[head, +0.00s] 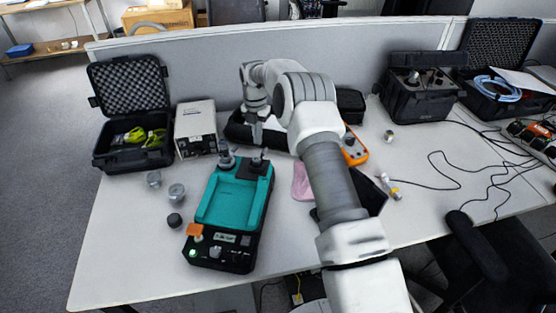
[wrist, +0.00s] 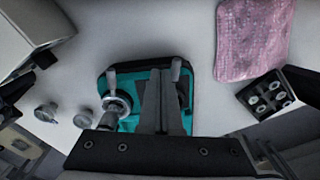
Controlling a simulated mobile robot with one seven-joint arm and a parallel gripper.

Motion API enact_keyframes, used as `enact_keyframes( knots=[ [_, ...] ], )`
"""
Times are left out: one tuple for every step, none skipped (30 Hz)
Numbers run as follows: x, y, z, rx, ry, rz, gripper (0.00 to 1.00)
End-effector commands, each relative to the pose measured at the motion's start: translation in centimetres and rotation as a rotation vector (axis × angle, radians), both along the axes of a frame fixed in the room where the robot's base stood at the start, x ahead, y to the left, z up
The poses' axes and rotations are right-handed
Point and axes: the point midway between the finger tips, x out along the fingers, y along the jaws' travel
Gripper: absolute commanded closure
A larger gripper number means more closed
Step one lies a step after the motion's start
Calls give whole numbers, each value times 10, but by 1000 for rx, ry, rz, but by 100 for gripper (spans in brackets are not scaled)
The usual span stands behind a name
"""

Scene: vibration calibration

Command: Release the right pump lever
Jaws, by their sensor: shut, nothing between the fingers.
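The teal and black pump device (head: 232,203) lies on the table at left centre. Its left pump lever (head: 227,158) and right pump lever (head: 258,163) stand at its far end. The wrist view also shows the left lever (wrist: 112,80) and, behind the fingers, the right lever (wrist: 176,70). My gripper (head: 256,146) points down just above the device's far right corner. In the wrist view its fingers (wrist: 161,76) are shut and empty, close beside the right lever. They hide part of the right pump, and I cannot tell whether they touch it.
A pink cloth (head: 303,182) lies right of the device. Several metal weights (head: 176,193) stand to its left. A white box (head: 195,128) and an open black case (head: 131,115) stand behind. An orange meter (head: 354,150) lies beyond my arm. The front left table is clear.

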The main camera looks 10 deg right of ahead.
Motion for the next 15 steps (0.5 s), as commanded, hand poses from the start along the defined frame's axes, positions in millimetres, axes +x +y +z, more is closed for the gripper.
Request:
enact_keyframes(
  knots=[
    [0,0,-6,1,1,0,100],
    [0,0,-8,1,1,0,100],
    [0,0,-11,1,1,0,100],
    [0,0,-13,1,1,0,100],
    [0,0,-15,1,1,0,100],
    [0,0,-18,1,1,0,100],
    [0,0,-20,1,1,0,100],
    [0,0,-22,1,1,-1,100],
    [0,0,-25,1,1,-1,100],
    [0,0,-27,0,0,-1,100],
    [0,0,-29,0,0,-1,100],
    [0,0,-32,0,0,-3,100],
    [-1,-4,-28,-1,0,-41,100],
    [-2,-6,-27,-1,0,-73,100],
    [-3,-8,-27,-1,0,-117,100]
  ],
)
